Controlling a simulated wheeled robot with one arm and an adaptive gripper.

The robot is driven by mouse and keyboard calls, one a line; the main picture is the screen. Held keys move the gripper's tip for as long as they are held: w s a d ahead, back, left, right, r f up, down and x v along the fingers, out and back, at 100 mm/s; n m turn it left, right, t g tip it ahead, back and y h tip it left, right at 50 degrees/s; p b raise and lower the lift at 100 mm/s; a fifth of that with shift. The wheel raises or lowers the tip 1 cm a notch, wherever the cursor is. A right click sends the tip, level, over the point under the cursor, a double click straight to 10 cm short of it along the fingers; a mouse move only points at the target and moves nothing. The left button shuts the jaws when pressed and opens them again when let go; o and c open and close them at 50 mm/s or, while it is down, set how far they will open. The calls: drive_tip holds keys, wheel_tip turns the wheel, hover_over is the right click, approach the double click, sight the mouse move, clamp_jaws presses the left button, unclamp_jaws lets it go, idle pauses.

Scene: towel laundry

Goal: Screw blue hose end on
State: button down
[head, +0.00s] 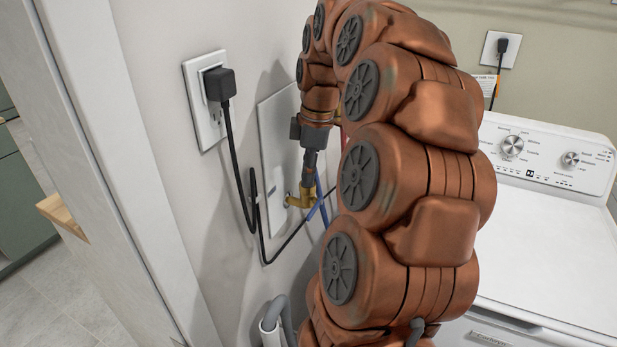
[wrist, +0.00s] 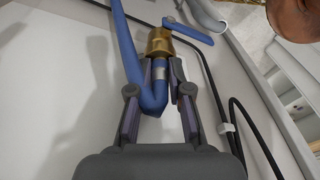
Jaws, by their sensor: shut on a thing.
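The blue hose end, with its silver collar (wrist: 159,70), sits between my fingertips in the wrist view. My gripper (wrist: 161,80) is shut on it, one finger on each side. The collar is lined up with the brass valve (wrist: 159,42) and appears to meet it; the threads are hidden, so I cannot tell how far it is on. The blue hose (wrist: 122,45) bends back beside the fingers. A blue lever (wrist: 189,32) is on the valve. In the head view my gripper (head: 308,173) points down at the brass valve (head: 301,199), with blue hose (head: 324,217) below.
A black plug (head: 219,84) sits in the wall outlet (head: 204,100); its black cable (head: 237,165) hangs close to the valve. A white washer (head: 545,230) stands to the right. A grey hose (head: 273,313) is low on the wall. A white door frame (head: 110,150) bounds the left.

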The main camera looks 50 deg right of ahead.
drive_tip(key=m+b, duration=0.1)
drive_tip(key=m, duration=0.2)
drive_tip(key=shift+b, duration=0.3)
drive_tip(key=shift+w+r+m+h, duration=0.1)
drive_tip(key=shift+m+h, duration=0.2)
drive_tip(key=shift+m, duration=0.4)
drive_tip(key=c, duration=1)
unclamp_jaws()
